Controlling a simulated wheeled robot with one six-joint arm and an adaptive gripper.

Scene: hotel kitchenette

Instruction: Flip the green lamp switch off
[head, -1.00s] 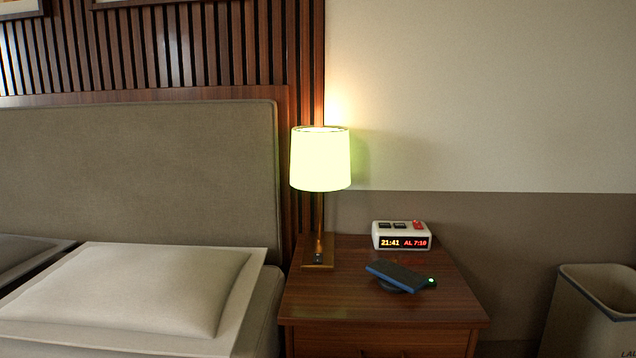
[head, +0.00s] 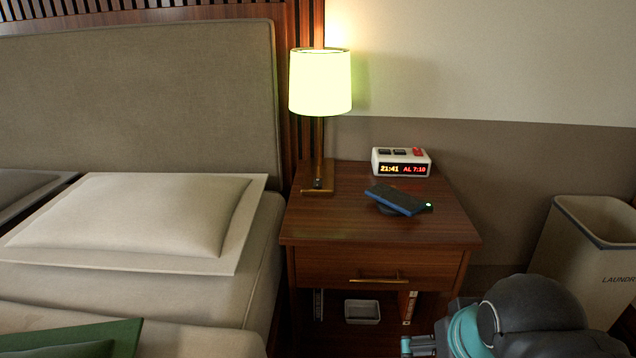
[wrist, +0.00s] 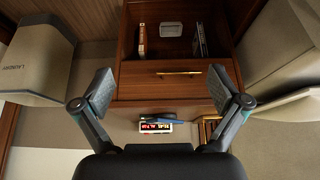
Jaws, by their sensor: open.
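The lamp (head: 320,84) stands lit at the back left of the nightstand, with a pale green-yellow shade and a slim brass stem. Its square base (head: 318,188) carries a small dark switch (head: 317,183), too small for its position to be read. The switch cannot be made out in the wrist view. My gripper (wrist: 161,92) is open and empty in the wrist view, its two fingers spread wide in front of the nightstand's drawer. It is apart from the lamp. In the head view, part of my arm shows at the bottom right.
The nightstand (head: 440,234) also holds a white alarm clock (head: 401,161) and a blue phone (head: 398,198) on a charging pad. A small white tray (head: 362,311) sits on the shelf below. The bed (head: 250,240) flanks it left, a laundry bin (head: 580,255) right.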

